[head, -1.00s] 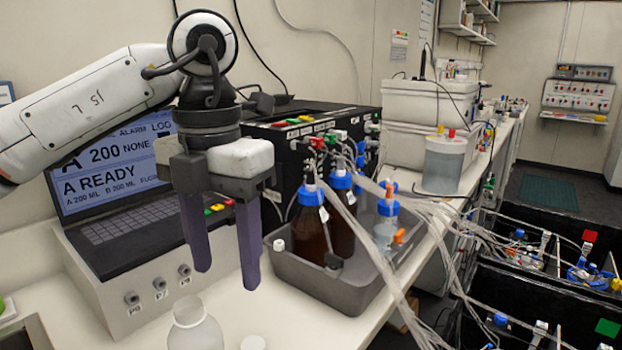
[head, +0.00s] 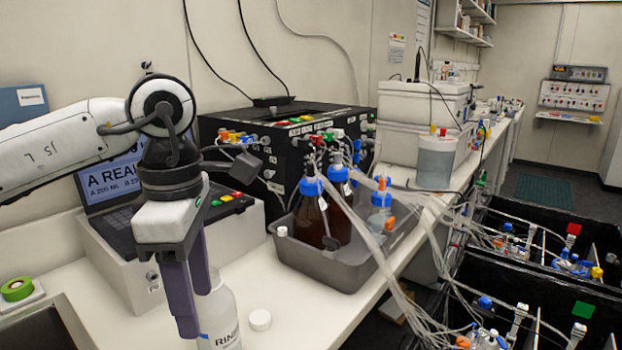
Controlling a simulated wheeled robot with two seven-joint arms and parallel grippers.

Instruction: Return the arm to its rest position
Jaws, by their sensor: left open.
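My left arm comes in from the left in the head view. Its gripper (head: 193,310) points down with two purple fingers apart, and nothing shows between them. A white bottle (head: 222,318) with lettering stands on the bench just behind and right of the fingers, partly hidden by them. I cannot tell whether the fingers touch it. A white round cap (head: 260,319) lies on the bench right of the bottle. My right gripper is not in view.
A laptop-like console (head: 105,225) stands behind my left arm. A grey tray (head: 345,272) holds brown bottles with blue caps and tubing. A black box (head: 240,150) stands behind. Green tape (head: 17,289) lies at far left. Bare bench lies in front of the tray.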

